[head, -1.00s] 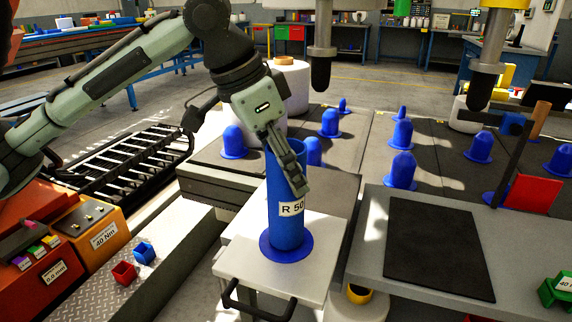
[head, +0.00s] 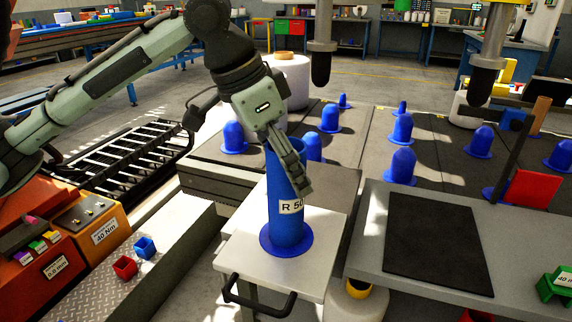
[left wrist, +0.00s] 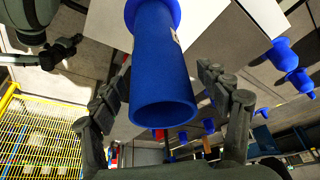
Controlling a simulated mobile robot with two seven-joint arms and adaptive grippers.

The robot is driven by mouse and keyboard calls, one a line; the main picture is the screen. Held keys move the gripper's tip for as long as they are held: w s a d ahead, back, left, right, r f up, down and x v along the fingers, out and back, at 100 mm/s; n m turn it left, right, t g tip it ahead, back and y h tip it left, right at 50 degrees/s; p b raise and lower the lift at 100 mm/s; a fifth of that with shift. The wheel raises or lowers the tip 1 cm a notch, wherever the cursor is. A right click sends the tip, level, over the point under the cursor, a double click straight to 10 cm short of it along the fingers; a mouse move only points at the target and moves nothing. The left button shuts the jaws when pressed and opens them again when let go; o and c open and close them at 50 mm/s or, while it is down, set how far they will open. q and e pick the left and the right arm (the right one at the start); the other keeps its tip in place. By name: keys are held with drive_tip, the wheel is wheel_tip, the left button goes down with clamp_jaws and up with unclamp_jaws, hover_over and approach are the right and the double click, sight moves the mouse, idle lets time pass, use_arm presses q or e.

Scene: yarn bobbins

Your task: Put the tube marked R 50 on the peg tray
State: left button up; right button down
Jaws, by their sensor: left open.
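The blue tube marked R 50 (head: 284,222) stands upright on its round flange on a small white-topped stand (head: 240,252) with a black handle. Its label faces the head camera. My left gripper (head: 296,180) reaches down over the upper part of the tube and one finger crosses in front of it. In the left wrist view, the tube's open mouth (left wrist: 163,108) lies between the two spread fingers, which appear apart from its wall. The left gripper is open. A dark tray (head: 358,152) with several blue domed pegs (head: 400,162) lies behind the stand. My right gripper is not in view.
A grey table with a black mat (head: 435,245) stands to the right of the stand. Two hanging spindles (head: 322,60) are above the tray. Orange boxes (head: 92,230) and small red and blue cups (head: 124,267) are at left.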

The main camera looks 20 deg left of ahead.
use_arm(q)
drive_tip(key=v, duration=1.2)
drive_tip(key=shift+w+r, duration=0.1)
